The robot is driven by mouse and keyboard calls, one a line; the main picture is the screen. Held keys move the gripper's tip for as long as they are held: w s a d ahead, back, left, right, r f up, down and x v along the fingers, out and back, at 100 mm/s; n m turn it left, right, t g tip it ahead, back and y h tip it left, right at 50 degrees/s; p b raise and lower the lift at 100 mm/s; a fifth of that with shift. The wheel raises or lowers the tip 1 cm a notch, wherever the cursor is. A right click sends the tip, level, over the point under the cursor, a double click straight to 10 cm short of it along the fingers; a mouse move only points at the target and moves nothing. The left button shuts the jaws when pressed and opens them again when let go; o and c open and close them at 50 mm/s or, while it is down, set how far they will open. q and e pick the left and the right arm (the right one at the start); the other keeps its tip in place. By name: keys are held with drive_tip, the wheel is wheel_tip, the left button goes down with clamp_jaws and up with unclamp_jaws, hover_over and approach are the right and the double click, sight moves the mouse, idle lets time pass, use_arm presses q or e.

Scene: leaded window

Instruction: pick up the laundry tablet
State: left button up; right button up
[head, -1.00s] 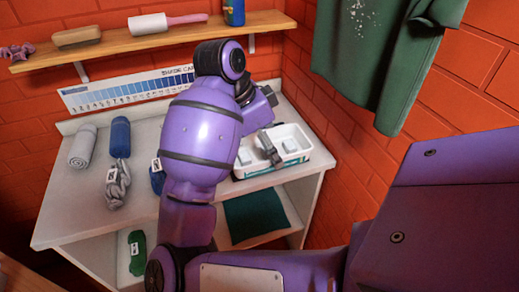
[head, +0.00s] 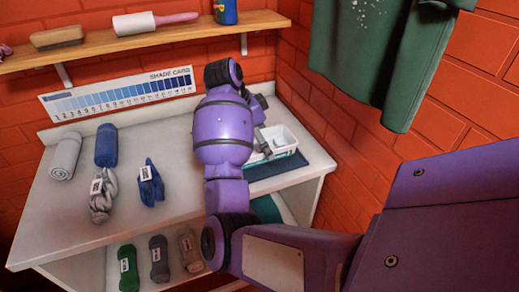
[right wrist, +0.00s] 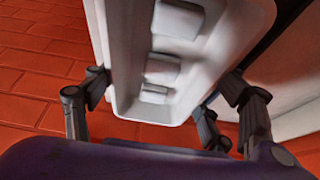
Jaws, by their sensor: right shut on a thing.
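The white tray (head: 284,138) is at the right of the counter, near the back corner, partly hidden by my right arm. In the right wrist view the tray (right wrist: 215,45) fills the middle, with a few white block-like tablets (right wrist: 163,68) in it. My right gripper (head: 264,146) is at the tray's left part in the head view. In the wrist view its fingers (right wrist: 166,84) stand at either side of the tray, and it looks shut on the tray. The exact contact is hard to see. My left gripper is not in view.
A dark blue mat (head: 292,168) lies in front of the tray. A grey roll (head: 65,157), a blue roll (head: 106,146), a grey skein (head: 102,200) and a blue skein (head: 151,187) lie on the left counter. A green garment (head: 385,60) hangs above right.

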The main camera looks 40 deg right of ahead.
sight(259, 147)
drive_tip(key=shift+f, duration=1.35)
drive_tip(key=shift+s+f, duration=0.1)
drive_tip(key=o, duration=1.2)
